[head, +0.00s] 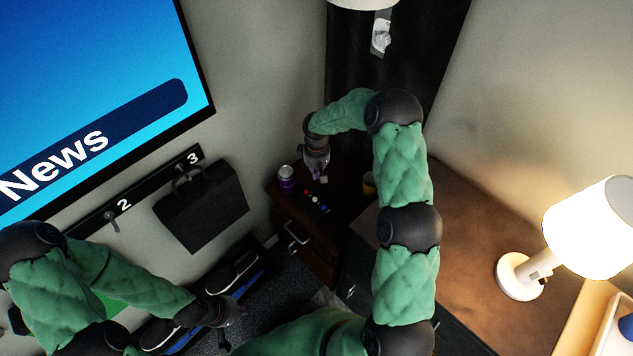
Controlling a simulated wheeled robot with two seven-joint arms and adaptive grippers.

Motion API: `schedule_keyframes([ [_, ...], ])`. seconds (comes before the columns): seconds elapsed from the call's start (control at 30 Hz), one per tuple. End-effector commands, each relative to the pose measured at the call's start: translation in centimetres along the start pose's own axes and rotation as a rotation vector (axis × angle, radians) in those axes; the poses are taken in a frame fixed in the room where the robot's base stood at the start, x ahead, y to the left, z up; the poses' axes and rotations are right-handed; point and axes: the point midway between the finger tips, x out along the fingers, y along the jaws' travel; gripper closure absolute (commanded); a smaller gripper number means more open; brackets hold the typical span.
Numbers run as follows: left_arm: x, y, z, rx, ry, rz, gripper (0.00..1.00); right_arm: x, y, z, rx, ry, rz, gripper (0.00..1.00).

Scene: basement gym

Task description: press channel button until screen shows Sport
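The screen (90,60) on the wall fills the upper left and reads "News" in white letters on a blue ground. A small row of coloured buttons (316,202), with red, white and blue among them, sits on top of a dark wooden cabinet (300,236). My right gripper (321,177) hangs fingers down just above and behind the buttons; whether it touches anything is unclear. A small pale block (323,180) shows at its fingertips. My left gripper (236,320) is low, in front of the bench, away from the cabinet. Its fingers are dark and small.
A black bag (202,205) hangs from a numbered hook rail (125,200). A lit lamp (590,225) stands on the brown surface (480,215) at right.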

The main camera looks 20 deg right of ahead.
Motion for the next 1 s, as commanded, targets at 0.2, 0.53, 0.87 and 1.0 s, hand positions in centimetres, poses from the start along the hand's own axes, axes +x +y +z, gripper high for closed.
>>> schedule_keyframes([
  [0.2,1.3,-0.5,0.0,0.0,0.0,0.0,1.0,4.2,-0.1,0.1,0.0,-0.002,-0.002,1.0],
  [0.53,3.0,-1.1,-0.1,0.0,0.0,0.0,1.0,10.1,-0.1,0.1,0.0,-0.002,-0.002,1.0],
  [0.87,3.9,-1.4,-0.1,0.0,0.0,0.0,1.0,12.8,-0.1,0.0,0.001,0.0,-0.001,1.0],
  [1.0,3.9,-1.4,-0.1,0.0,0.0,0.0,1.0,12.9,-0.1,0.0,0.001,0.0,-0.001,1.0],
])
